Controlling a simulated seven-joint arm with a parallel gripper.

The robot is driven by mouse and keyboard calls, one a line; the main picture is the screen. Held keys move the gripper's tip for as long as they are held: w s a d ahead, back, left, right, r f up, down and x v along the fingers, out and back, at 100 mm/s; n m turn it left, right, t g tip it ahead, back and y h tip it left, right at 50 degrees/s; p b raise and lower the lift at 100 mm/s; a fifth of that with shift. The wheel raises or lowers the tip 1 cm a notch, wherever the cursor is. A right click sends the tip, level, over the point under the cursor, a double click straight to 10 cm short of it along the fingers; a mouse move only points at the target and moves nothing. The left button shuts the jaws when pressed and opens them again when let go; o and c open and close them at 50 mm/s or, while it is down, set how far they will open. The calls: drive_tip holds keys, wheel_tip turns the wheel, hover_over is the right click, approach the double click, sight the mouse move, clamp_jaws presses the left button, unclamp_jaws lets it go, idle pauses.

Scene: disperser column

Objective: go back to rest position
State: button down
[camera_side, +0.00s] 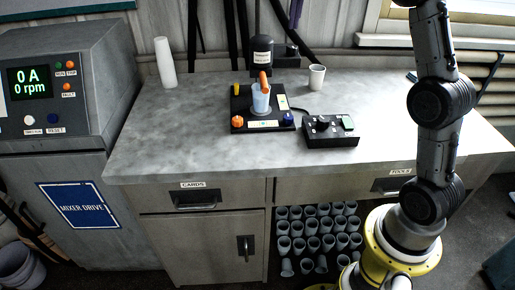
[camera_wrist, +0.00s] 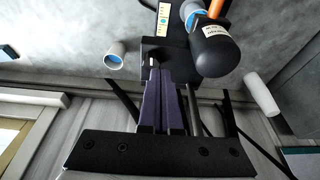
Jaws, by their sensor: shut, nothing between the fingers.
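My gripper (camera_wrist: 158,74) shows in the wrist view, its two purple fingers together and empty. The disperser has a dark motor head (camera_side: 261,53) over a black base plate (camera_side: 240,103).
The mixer drive cabinet (camera_side: 52,85) borders the grey counter (camera_side: 165,135), whose left front is clear.

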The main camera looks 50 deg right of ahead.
drive_tip(key=s+a+r+n+t, duration=0.2)
drive_tip(key=s+a+r, duration=0.5)
drive_tip(key=a, duration=0.2)
drive_tip(key=s+a+n, duration=0.2)
drive_tip(key=s+a, duration=0.4)
drive_tip(key=s, duration=0.4)
drive_tip(key=s+a+f+n+y, duration=0.1)
drive_tip(key=s+a+f+n, duration=0.1)
drive_tip(key=s+f, duration=0.5)
drive_tip(key=s+a+f+n+t+y, duration=0.1)
drive_tip(key=s+a+f+n, duration=0.1)
drive_tip(key=s+f, duration=0.5)
wheel_tip(320, 180, down, 3)
drive_tip(key=shift+a+r+n, duration=0.15)
drive_tip(key=shift+a+n, duration=0.25)
drive_tip(key=shift+a, duration=0.25)
